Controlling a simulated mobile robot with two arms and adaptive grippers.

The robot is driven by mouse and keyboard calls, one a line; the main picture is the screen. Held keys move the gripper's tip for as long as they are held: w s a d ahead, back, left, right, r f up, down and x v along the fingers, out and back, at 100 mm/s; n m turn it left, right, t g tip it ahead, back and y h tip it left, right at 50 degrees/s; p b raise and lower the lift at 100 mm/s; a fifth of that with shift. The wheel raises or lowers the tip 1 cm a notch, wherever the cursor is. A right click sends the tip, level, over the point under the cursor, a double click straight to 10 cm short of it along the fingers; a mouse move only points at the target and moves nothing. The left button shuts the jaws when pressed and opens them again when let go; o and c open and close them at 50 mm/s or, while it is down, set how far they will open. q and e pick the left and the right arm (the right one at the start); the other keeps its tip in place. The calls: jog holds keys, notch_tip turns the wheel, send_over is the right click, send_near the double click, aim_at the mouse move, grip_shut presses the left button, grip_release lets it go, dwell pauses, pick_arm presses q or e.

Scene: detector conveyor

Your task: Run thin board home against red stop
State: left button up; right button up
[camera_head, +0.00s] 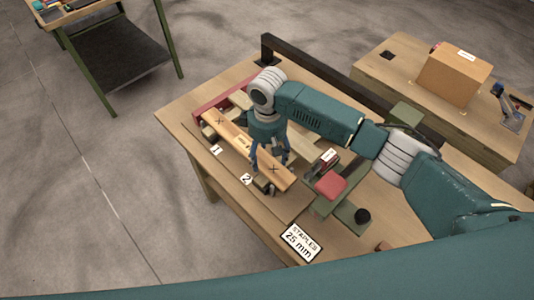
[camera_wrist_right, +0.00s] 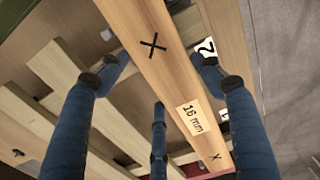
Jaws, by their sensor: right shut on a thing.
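The thin board (camera_head: 232,133) is a long light wooden strip with two X marks and a label. In the right wrist view the board (camera_wrist_right: 170,80) reads 16 mm. My right gripper (camera_head: 269,164) is shut on it near its front end, with fingers on both long edges; it also shows in the right wrist view (camera_wrist_right: 160,65). The red stop (camera_head: 210,103) is a red bar across the far left of the workbench. The board's far end lies close to it; I cannot tell whether they touch. My left gripper is not in view.
Number tags 1 (camera_head: 216,149) and 2 (camera_head: 246,179) lie beside the board. Other wooden slats lie to its right. A red-padded device (camera_head: 330,184) stands right of the gripper. A dark rail (camera_head: 345,85) runs along the back. A cardboard box (camera_head: 453,78) sits on another table.

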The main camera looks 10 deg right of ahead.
jog(key=shift+w+a+f, duration=0.15)
jog(key=shift+w+a, duration=0.1)
jog(key=o, duration=1.3)
jog(key=shift+d, duration=0.1)
jog(key=shift+o, duration=0.4)
jog(key=shift+w, duration=0.15)
jog(key=shift+r, duration=0.35)
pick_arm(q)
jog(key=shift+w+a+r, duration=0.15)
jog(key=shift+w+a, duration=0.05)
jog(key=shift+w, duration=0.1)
pick_arm(e)
notch_tip(320, 180, up, 11)
